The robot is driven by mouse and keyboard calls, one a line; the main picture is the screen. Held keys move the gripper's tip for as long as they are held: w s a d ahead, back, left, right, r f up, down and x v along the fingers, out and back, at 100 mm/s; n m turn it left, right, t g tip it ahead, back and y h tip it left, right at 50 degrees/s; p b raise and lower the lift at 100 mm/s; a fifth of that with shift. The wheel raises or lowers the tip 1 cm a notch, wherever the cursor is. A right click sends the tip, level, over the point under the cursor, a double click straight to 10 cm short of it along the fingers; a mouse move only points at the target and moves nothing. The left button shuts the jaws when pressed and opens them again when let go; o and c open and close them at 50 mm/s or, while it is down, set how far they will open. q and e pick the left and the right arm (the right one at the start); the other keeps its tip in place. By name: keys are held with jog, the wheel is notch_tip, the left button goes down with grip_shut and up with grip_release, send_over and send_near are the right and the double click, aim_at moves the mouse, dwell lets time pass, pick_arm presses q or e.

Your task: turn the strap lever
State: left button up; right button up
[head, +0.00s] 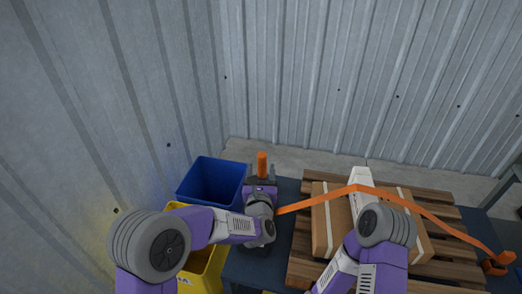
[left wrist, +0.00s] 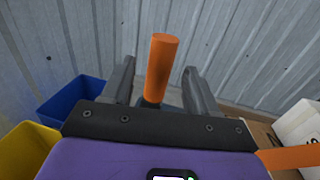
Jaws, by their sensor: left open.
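The orange strap lever (head: 262,162) stands upright near the back edge of the table. In the left wrist view the lever (left wrist: 161,68) is an orange cylinder on a dark base. My left gripper (head: 262,172) is open around it, with one finger on each side. In the left wrist view gaps show between the lever and both fingers of the gripper (left wrist: 156,85). The orange strap (head: 330,194) runs from beside my left gripper over the boxes to an orange fitting (head: 494,265) at the right. The lever's lower part is hidden by my gripper. My right arm shows, but its gripper does not.
A blue bin (head: 212,181) and a yellow bin (head: 205,268) stand left of my left gripper. A wooden pallet (head: 300,268) bears a cardboard box (head: 328,222) and a white box (head: 361,178) under the strap. Corrugated metal walls (head: 300,80) rise behind and at left.

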pick_arm(q)
jog(key=shift+w+d+r+b, duration=0.1)
jog(key=shift+w+d+b, duration=0.1)
jog(key=shift+w, duration=1.4)
jog(key=shift+w+d+b, duration=0.1)
jog(key=shift+w+d, duration=0.1)
jog(key=shift+w, duration=1.35)
grip_shut()
